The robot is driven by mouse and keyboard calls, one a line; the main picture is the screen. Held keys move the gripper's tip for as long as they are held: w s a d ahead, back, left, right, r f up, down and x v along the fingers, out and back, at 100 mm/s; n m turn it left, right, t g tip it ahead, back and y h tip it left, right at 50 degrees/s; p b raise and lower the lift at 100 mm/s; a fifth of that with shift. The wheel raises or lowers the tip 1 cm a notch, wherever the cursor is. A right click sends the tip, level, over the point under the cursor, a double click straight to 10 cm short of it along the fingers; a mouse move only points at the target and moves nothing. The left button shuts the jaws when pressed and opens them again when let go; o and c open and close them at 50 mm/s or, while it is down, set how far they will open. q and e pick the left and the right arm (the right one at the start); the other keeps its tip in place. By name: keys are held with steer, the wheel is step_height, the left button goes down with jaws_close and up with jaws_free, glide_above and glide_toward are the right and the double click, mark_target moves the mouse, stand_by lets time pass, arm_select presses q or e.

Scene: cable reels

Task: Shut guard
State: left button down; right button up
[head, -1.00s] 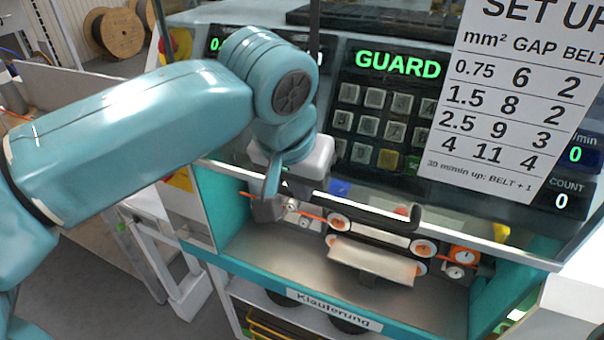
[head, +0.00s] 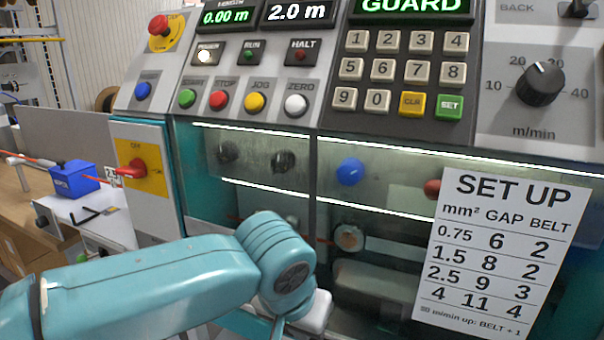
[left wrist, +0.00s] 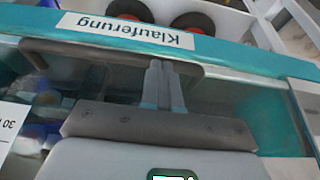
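The clear guard (head: 390,205) carries a white SET UP sheet (head: 500,245) and now hangs in front of the machine's rollers, below the keypad. Its lower edge is outside the head view. In the left wrist view, the guard's dark bar handle (left wrist: 95,57) lies close to the teal front edge labelled Klauferung. My left gripper (left wrist: 161,68) has its fingers together, with the tips at the handle; I cannot tell whether they touch it. In the head view only the back of this gripper shows, low in front of the guard. My right gripper is not in view. The display (head: 415,6) reads GUARD.
The control panel has a keypad (head: 405,72), push buttons, a speed knob (head: 541,84) and a red emergency stop (head: 160,26). A red rotary switch (head: 132,170) is on the left side. A blue box (head: 75,179) stands on the bench at left.

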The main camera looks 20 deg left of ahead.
arm_select(q)
step_height(320, 180, down, 3)
steer(key=shift+r+b, duration=0.15)
steer(key=shift+b, duration=0.45)
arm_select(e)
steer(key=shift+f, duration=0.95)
